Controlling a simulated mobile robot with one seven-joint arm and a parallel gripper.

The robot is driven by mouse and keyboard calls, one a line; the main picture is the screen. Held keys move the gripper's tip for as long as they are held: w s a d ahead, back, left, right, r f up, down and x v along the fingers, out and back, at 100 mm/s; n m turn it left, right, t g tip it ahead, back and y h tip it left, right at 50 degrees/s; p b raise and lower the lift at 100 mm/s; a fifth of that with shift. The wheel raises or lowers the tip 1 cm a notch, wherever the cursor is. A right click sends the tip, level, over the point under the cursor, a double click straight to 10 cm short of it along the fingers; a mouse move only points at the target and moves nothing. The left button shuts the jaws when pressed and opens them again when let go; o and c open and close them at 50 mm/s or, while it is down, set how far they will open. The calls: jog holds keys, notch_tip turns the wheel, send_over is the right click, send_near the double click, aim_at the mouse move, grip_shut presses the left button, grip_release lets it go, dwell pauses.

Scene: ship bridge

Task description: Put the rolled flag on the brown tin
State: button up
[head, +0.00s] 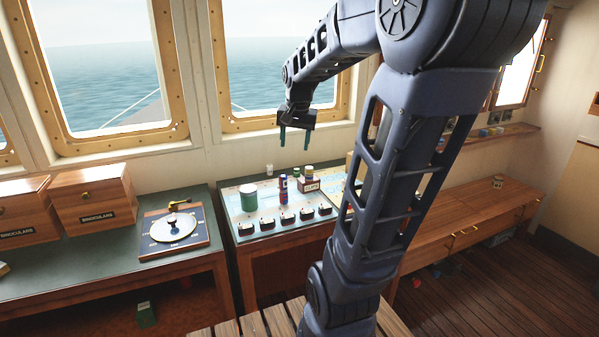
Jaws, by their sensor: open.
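My gripper (295,142) hangs in front of the window with its two dark green fingers pointing down, apart and empty. It is well above the chart-covered table. An upright blue and red roll (283,189), which looks like the rolled flag, stands on that table below the gripper. A small brownish tin (498,182) stands on the wooden bench at the right; it may be the brown tin. A small round container (309,170) with a pale lid sits on or behind a dark brown labelled box (309,184), just right of the roll. Their labels are too small to read surely.
A green jar (248,198) with a white lid stands left of the roll. Several dark knobbed blocks (286,219) line the table's front. A dial instrument (174,229) and wooden binocular boxes (93,198) are at left. My arm hides the table's right part.

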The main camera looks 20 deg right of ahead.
jog(key=s+a+f+n+t, duration=0.1)
jog(key=s+a+n, duration=0.1)
jog(key=s, duration=0.5)
jog(key=s+a+f+n, duration=0.1)
jog(key=s+n, duration=0.3)
jog(key=s, duration=0.4)
jog(key=shift+a+f+t, duration=0.4)
jog(key=shift+a, duration=0.5)
